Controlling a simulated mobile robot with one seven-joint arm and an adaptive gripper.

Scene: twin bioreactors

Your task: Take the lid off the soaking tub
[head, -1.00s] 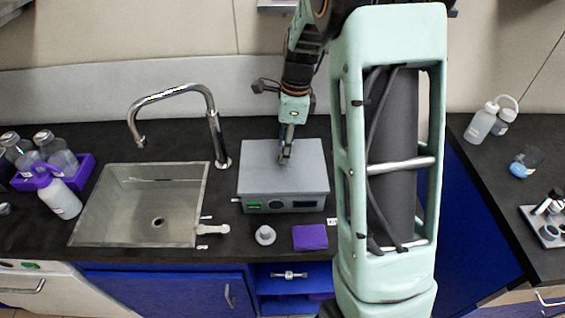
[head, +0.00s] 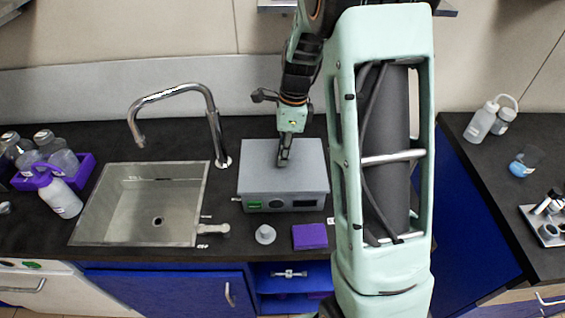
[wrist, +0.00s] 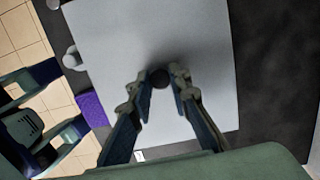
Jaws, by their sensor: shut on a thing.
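The soaking tub (head: 292,204) is a grey box with a green display and dark panels on its front, standing on the dark counter right of the sink. Its flat grey lid (head: 310,163) is on top and looks level. In the wrist view the lid (wrist: 205,50) fills the middle, with a dark round knob (wrist: 159,78) near its centre. My gripper (head: 284,163) is over the lid's middle; in the wrist view its fingertips (wrist: 160,80) are shut on the knob from both sides. Whether the lid has any gap below it cannot be told.
A sink (head: 145,205) with a tall faucet (head: 212,125) is to the left. A small grey-white round piece (head: 265,235) and a purple block (head: 309,237) lie in front of the tub. A purple rack (head: 85,172) with bottles is far left.

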